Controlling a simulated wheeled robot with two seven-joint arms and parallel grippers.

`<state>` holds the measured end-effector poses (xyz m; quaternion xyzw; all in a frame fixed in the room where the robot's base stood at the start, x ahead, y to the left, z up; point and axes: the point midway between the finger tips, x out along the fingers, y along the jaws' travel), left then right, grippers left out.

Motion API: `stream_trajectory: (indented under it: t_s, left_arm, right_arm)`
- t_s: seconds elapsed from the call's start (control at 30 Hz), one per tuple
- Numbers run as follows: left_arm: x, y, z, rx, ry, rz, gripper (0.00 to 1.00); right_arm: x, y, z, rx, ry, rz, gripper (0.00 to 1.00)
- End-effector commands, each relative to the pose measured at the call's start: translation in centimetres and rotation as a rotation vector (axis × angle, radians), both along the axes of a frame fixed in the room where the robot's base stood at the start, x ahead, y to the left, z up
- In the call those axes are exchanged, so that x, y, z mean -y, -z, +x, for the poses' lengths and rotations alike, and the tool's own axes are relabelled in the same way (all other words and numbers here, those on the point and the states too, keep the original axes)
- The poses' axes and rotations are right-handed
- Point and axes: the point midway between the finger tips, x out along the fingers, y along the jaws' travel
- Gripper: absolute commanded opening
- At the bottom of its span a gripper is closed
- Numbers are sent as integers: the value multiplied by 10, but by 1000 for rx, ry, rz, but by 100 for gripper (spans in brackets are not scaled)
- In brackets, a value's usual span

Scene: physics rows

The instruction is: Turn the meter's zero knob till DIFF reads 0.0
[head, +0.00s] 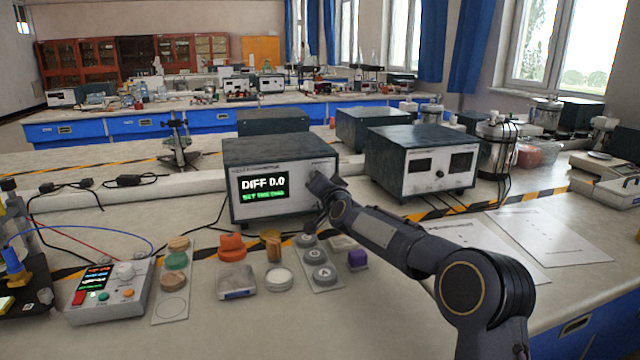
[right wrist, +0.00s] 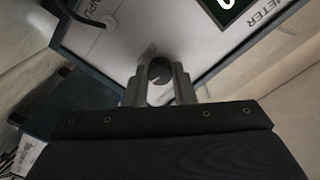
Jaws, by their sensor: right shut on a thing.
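The meter (head: 240,206) is a grey box with a dark top on the bench. Its screen (head: 263,188) reads DIFF 0.0 in white, with a smaller green line below that is hard to read. My right gripper (head: 318,190) is at the right side of the meter's front and hides the knob in the head view. In the right wrist view the zero knob (right wrist: 160,70) is a dark round knob between the two fingers of my right gripper (right wrist: 160,88), which is shut on it. My left gripper is not in view.
A second instrument (head: 420,165) stands right of the meter. In front are a small button box (head: 110,290), a strip of coloured discs (head: 174,282), a strip of grey discs (head: 320,262) and small blocks. Paper sheets (head: 550,235) lie at the right.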

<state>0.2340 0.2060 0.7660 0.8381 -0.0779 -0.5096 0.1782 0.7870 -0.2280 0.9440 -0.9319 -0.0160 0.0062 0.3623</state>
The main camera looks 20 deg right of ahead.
Motion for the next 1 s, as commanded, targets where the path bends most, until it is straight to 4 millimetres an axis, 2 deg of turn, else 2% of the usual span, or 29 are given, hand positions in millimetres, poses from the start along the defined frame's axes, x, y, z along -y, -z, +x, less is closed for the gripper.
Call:
stream_trajectory:
  t_s: [0.53,0.57,0.7,1.0]
  left_arm:
    - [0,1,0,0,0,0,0]
    - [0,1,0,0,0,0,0]
    - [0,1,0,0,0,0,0]
    - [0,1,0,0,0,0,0]
  right_arm:
    - [0,0,0,-1,0,23,0]
    - [0,0,0,-1,0,23,27]
    - [0,0,0,-1,0,22,45]
    - [0,0,-1,-1,0,22,45]
